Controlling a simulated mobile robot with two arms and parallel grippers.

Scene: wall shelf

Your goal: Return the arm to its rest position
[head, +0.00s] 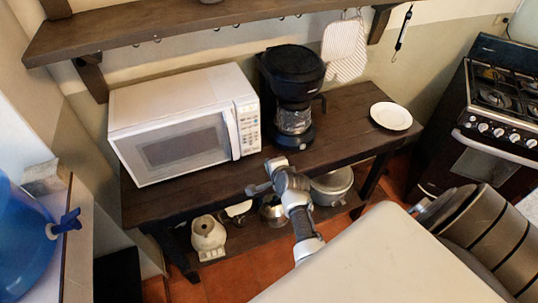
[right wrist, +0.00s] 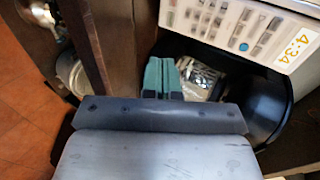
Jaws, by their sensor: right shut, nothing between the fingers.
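My right arm rises from the bottom of the head view, with its gripper (head: 258,188) at the front edge of the dark wooden table (head: 345,132), near the microwave's right corner. In the right wrist view the green fingertips (right wrist: 163,77) are together and hold nothing. My left gripper is in neither view.
A white microwave (head: 180,125) and a black coffee maker (head: 293,75) stand just behind the gripper. A white plate (head: 391,116) lies at the table's right end. Pots, including a large grey pot (head: 332,187), sit on the lower shelf. A wall shelf (head: 200,18) hangs above.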

